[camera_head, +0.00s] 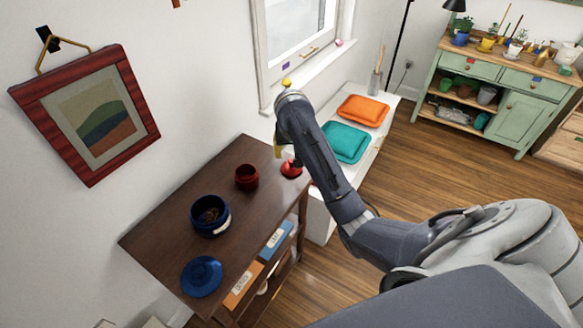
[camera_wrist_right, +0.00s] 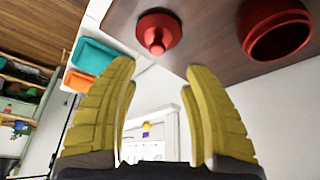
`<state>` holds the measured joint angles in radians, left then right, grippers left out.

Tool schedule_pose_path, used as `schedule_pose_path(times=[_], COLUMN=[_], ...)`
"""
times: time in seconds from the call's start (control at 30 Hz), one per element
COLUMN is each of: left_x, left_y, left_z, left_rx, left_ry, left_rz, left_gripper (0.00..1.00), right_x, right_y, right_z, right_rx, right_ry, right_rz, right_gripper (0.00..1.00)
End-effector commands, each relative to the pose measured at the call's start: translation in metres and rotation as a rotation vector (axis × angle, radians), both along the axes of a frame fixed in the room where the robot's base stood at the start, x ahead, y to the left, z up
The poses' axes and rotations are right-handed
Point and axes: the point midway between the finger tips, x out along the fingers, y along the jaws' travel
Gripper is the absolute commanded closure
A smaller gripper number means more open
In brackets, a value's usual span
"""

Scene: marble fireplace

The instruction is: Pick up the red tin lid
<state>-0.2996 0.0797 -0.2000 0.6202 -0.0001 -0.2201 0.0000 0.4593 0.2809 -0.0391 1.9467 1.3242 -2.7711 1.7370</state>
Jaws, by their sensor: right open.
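The red tin lid (camera_head: 291,169) lies on the dark wooden table near its right end, partly hidden by my right arm. In the right wrist view the lid (camera_wrist_right: 158,32) shows its round knob and lies ahead of the fingertips, apart from them. The open red tin (camera_head: 247,177) stands to its left; it also shows in the wrist view (camera_wrist_right: 275,28). My right gripper (camera_wrist_right: 160,78) has its yellow fingers spread with nothing between them. In the head view it is mostly hidden behind its own arm, close to the lid. My left gripper is not in view.
The table (camera_head: 170,225) also bears a blue tin (camera_head: 210,218) and a blue lid (camera_head: 202,276). A white bench (camera_head: 375,140) with teal (camera_head: 346,142) and orange (camera_head: 362,110) cushions stands beyond its right end. A wall and window (camera_head: 297,40) lie behind.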

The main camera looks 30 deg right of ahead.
Motion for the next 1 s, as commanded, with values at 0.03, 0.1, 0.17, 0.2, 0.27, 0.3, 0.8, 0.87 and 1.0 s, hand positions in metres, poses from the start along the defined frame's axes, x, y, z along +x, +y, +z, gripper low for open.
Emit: schedule_pose_path(times=[0.03,0.1,0.17,0.2,0.27,0.3,0.8,0.87,1.0], left_x=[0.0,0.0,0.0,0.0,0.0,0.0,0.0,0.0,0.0], left_y=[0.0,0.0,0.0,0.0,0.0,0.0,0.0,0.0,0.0], left_z=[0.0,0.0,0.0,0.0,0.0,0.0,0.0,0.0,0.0], left_rx=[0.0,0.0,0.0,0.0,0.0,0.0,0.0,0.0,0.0], left_ry=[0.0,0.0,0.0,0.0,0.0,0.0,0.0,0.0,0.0], left_rz=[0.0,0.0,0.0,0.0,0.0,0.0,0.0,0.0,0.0], left_gripper=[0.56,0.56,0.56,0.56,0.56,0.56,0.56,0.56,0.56], right_x=[-0.001,-0.001,-0.002,-0.002,0.0,0.0,0.006,0.007,0.01], right_y=[0.001,0.0,0.0,-0.003,-0.003,-0.004,-0.007,-0.008,-0.011], right_z=[-0.003,-0.006,-0.009,-0.011,-0.014,-0.016,-0.032,-0.035,-0.046], right_rx=[0.004,0.004,0.004,0.001,0.0,-0.002,0.0,0.0,-0.002], right_ry=[0.003,0.008,0.014,0.015,0.016,0.017,0.014,0.014,0.016], right_rz=[-0.002,-0.003,-0.004,-0.005,-0.005,-0.006,-0.005,-0.005,-0.005], right_gripper=[0.52,0.52,0.52,0.52,0.52,0.52,0.52,0.52,0.52])
